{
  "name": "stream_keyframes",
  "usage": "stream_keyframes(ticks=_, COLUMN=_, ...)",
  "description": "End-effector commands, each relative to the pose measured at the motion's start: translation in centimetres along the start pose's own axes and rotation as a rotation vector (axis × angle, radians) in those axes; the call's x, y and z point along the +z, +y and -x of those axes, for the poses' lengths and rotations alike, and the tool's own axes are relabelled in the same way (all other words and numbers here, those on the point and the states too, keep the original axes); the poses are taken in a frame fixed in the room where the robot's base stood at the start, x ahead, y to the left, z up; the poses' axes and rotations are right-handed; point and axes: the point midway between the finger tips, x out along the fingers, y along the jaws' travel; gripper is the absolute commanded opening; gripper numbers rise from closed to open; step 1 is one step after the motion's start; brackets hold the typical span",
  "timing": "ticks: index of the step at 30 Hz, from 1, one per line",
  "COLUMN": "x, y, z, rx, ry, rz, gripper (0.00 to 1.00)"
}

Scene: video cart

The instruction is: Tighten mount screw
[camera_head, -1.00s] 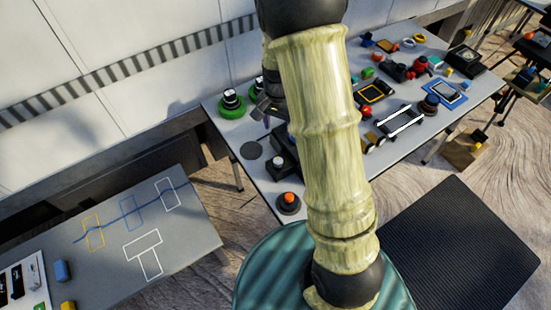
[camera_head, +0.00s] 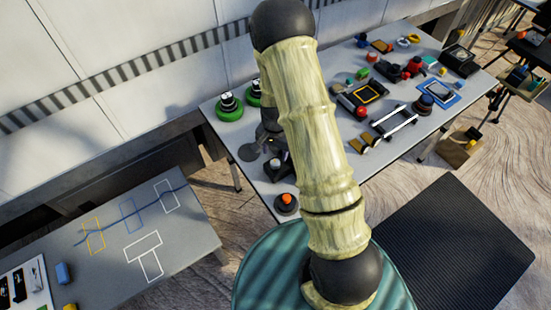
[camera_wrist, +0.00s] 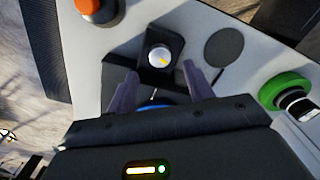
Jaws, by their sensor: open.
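A gap shows between each finger and the screw; I see no contact. A blue rounded thing (camera_wrist: 155,105) shows partly between the fingers. In the head view the mount (camera_head: 280,165) is partly hidden by my arm.
An orange-topped button (camera_head: 287,203) stands near the mount, with a dark flat disc (camera_head: 249,152) on its other side. Green-based pieces (camera_head: 229,106) stand at the table's back left. Several parts and trays crowd the table's right half (camera_head: 394,122).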

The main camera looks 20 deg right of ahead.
Motion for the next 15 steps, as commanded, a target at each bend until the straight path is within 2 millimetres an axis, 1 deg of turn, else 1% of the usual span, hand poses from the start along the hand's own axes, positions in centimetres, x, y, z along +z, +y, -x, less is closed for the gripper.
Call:
stream_keyframes(ticks=9, x=0.0, y=0.1, z=-4.1, rx=0.002, ry=-0.003, rz=-0.001, gripper=0.52)
stream_keyframes(ticks=15, x=0.0, y=0.0, z=-5.6, rx=0.000, ry=0.000, rz=-0.002, gripper=0.52)
